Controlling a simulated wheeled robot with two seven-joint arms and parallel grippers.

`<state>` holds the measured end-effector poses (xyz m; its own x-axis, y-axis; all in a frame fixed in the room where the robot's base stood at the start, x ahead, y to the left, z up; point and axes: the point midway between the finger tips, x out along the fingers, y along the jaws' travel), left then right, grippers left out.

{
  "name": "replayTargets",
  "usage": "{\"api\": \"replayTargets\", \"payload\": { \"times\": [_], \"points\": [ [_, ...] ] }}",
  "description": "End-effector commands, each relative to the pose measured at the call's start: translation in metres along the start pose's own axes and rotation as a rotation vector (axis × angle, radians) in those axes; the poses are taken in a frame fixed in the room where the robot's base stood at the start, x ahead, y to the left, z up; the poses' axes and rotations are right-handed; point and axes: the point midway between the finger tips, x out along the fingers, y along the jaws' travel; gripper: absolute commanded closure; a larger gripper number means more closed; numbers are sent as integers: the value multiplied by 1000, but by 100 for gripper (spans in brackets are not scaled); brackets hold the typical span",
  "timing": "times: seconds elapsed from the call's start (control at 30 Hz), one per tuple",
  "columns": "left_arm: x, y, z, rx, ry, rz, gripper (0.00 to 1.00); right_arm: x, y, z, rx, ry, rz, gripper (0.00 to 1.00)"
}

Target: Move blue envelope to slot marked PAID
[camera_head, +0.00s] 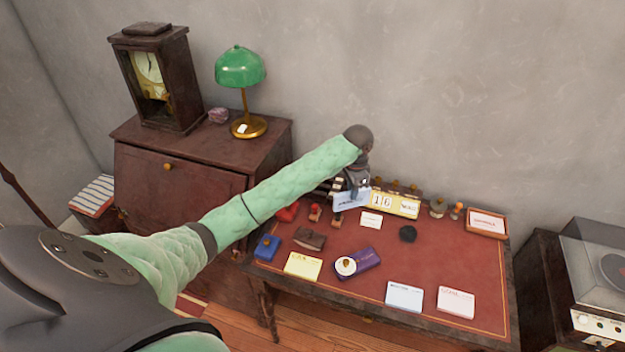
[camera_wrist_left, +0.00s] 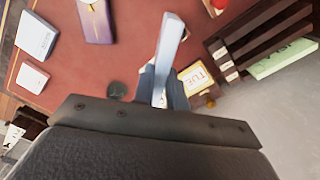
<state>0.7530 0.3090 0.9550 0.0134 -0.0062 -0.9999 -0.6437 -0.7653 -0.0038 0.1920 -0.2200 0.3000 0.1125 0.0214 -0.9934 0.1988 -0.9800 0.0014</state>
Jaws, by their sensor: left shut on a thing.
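My left gripper (camera_head: 357,186) is over the back of the desk, shut on a light blue envelope (camera_head: 346,201). In the left wrist view the envelope (camera_wrist_left: 170,45) shows nearly edge-on between the fingers (camera_wrist_left: 165,90), raised above the red desk top. A dark wooden rack (camera_wrist_left: 262,35) with several slots stands to the right in that view. Small pale labels sit on its near end, too small to read. A pale green envelope or card (camera_wrist_left: 283,60) is at the rack. In the head view my gripper and arm partly hide the rack (camera_head: 324,188). My right gripper is not in view.
A block calendar (camera_head: 395,204) stands right beside the held envelope. The red desk top (camera_head: 375,279) carries several cards, a purple box (camera_head: 367,261), a brown wallet (camera_head: 309,238) and stamps (camera_head: 315,212). A green lamp (camera_head: 240,66) and clock (camera_head: 152,75) stand left; the wall is close behind.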

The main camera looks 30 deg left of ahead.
Motion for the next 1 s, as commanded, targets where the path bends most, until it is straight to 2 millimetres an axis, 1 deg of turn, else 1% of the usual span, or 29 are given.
{"api": "replayTargets", "payload": {
  "times": [0.03,0.3,0.4,0.5,0.63,0.77,0.9,1.0],
  "points": [
    [-9,-14,-1,50,-2,1,100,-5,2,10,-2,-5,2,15],
    [-12,-80,4,362,-6,3,100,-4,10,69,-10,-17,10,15],
    [-12,-99,7,464,-7,5,100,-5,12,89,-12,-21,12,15],
    [-10,-113,10,544,-9,7,100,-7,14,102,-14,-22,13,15],
    [-8,-124,13,610,-10,8,100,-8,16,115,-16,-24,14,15],
    [-3,-133,17,633,-12,10,100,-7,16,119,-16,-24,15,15],
    [9,-151,26,634,-12,10,100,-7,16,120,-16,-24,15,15],
    [22,-168,33,634,-12,10,100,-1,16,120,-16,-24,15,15]
  ]
}}
